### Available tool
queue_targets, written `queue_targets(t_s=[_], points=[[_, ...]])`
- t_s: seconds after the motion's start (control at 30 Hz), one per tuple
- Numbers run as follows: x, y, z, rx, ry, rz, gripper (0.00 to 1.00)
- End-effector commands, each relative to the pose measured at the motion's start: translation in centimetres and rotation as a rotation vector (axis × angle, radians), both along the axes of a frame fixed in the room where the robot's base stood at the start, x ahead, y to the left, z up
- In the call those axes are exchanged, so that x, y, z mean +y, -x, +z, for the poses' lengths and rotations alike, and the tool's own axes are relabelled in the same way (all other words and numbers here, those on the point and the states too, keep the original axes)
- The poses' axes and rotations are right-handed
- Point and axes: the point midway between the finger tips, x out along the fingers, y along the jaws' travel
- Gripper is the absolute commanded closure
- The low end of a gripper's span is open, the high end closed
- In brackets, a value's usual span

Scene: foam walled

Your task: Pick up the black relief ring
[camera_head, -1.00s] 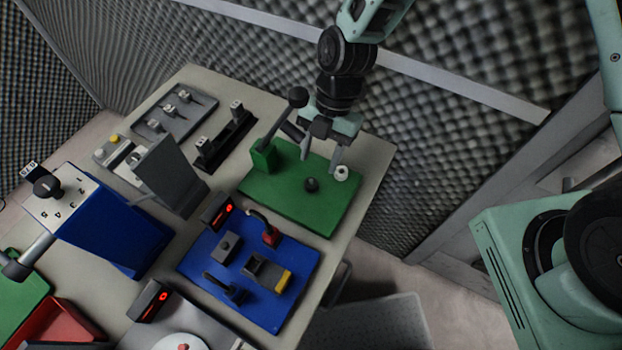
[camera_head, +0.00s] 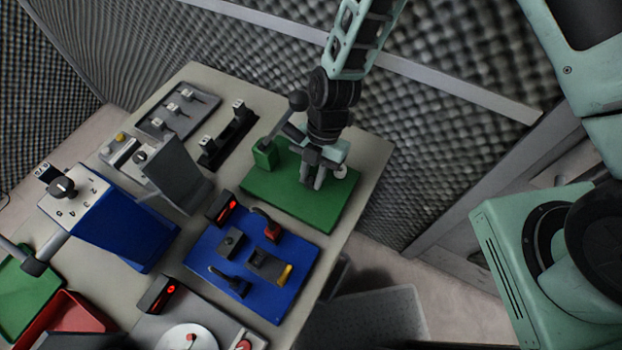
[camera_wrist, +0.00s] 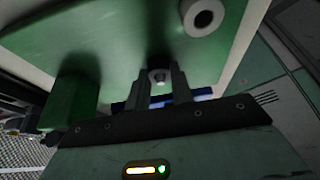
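The black relief ring (camera_wrist: 159,79) is a small dark piece on the green board (camera_head: 330,212). In the wrist view it shows between my fingertips with a pale spot at its top. In the head view my fingers hide it. My gripper (camera_head: 312,184) points down at the board, and its two fingers stand close together, one on each side of the ring. In the wrist view my gripper (camera_wrist: 159,84) appears shut on the ring, low at the board. The ring's lower part is hidden.
A white ring (camera_head: 340,173) sits on the board just right of my gripper. A green block with a black-knobbed lever (camera_head: 265,153) stands to the left. A blue panel (camera_head: 203,257) with switches lies in front. The board's front right part is clear.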

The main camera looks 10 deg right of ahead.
Motion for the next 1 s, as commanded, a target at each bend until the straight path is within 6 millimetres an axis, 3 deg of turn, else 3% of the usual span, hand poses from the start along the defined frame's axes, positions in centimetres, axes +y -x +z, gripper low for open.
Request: queue_targets(t_s=[0.47, 0.8, 1.0], points=[[0.0, -0.1, 0.3, -0.001, -0.001, -0.001, 1.0], [0.0, -0.1, 3.2, -0.004, -0.001, 0.0, 1.0], [-0.4, 4.3, 3.1, 0.002, 0.001, 0.003, 1.0]])
